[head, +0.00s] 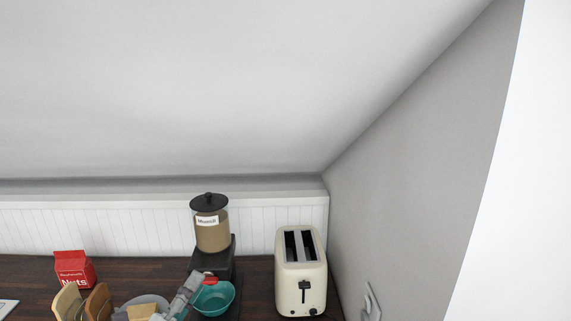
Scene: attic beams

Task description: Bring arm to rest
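My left gripper (193,284) shows small at the bottom of the head view, as a grey shape slanting up to the right. It is over the dark wooden counter (255,285), in front of the dispenser's base and at the left rim of a teal bowl (222,299). A small red piece (210,281) shows at its tip; I cannot tell what it belongs to. The fingers are too small and overlapped to tell open from shut. My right gripper is not in view.
A dispenser with a tan-filled jar (212,236) stands behind the bowl. A cream toaster (301,278) stands to the right, near the grey side wall (400,190). A red nuts packet (74,268) and wooden boards (98,303) are at left. A sloped ceiling (200,90) hangs above.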

